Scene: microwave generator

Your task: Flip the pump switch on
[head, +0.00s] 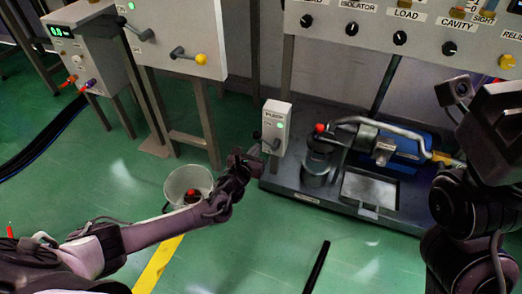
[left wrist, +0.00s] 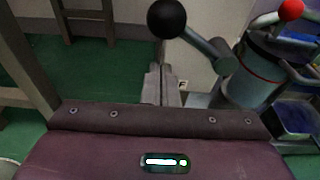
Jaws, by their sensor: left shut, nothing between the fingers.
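In the left wrist view the black knob (left wrist: 167,18) stands beyond my fingertips, on a grey shaft running down to the right. My left gripper (head: 249,157) is shut and empty, just below the knob; its fingers (left wrist: 161,84) show no clear contact with the lever. My right arm (head: 465,200) is at the right edge; its finger state is unclear.
A pump (head: 318,160) with a red knob stands right of the switch box on a dark base (head: 295,192). A white bucket (head: 188,178) stands on the green floor behind my left forearm. A cabinet with a yellow-knobbed lever (head: 200,59) is at upper left.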

